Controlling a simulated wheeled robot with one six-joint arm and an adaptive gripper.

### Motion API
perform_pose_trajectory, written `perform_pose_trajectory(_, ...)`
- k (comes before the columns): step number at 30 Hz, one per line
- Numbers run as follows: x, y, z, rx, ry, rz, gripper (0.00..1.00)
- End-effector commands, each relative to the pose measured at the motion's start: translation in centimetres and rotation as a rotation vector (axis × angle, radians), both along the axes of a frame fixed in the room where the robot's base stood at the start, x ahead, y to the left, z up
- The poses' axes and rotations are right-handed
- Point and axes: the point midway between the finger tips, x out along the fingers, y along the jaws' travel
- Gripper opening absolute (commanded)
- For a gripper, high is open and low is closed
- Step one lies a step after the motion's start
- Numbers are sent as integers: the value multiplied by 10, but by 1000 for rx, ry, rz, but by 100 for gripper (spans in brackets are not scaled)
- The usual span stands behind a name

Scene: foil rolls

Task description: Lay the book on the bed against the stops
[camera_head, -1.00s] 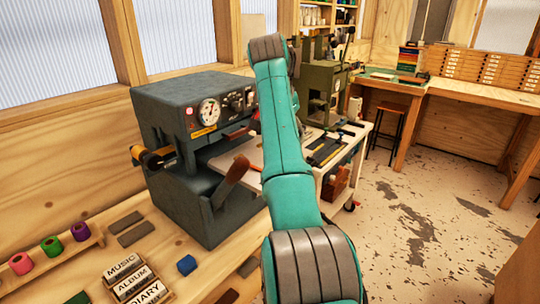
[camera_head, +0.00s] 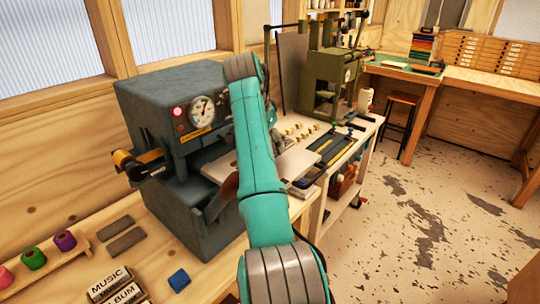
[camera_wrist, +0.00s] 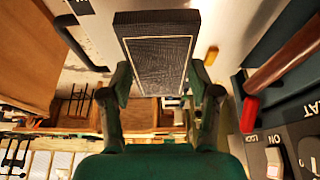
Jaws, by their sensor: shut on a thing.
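The book is a dark grey block with a thin pale border line, in the upper middle of the wrist view (camera_wrist: 157,55). My gripper (camera_wrist: 162,88) is shut on it, one green finger at each side. The book's far end points away from my palm. The bed appears to be the pale flat plate (camera_head: 292,163) at the front of the dark grey press (camera_head: 160,110). A pale surface also shows around the book in the wrist view (camera_wrist: 232,28); contact with it cannot be told. In the head view my arm hides the gripper and book. I cannot make out the stops.
A wheeled cart (camera_head: 345,150) with tools and small brass pieces stands beside the press. A green machine (camera_head: 330,85) is behind. The bench holds a blue block (camera_head: 179,280) and foil rolls (camera_head: 65,241).

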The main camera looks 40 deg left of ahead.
Motion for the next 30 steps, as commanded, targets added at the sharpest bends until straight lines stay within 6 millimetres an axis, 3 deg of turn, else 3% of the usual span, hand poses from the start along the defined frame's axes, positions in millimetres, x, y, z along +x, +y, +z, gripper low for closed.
perform_pose_trajectory(12, 0, 0, -40, 1, 0, 1, 20)
perform_pose_trajectory(22, 0, 0, -43, 1, 0, 0, 20)
perform_pose_trajectory(23, 0, 0, -43, 1, 0, 0, 64)
perform_pose_trajectory(24, 0, 0, -43, 1, 0, 0, 74)
perform_pose_trajectory(26, 0, 0, -43, 1, 0, 0, 87)
perform_pose_trajectory(30, 0, 0, -43, 0, 0, 0, 87)
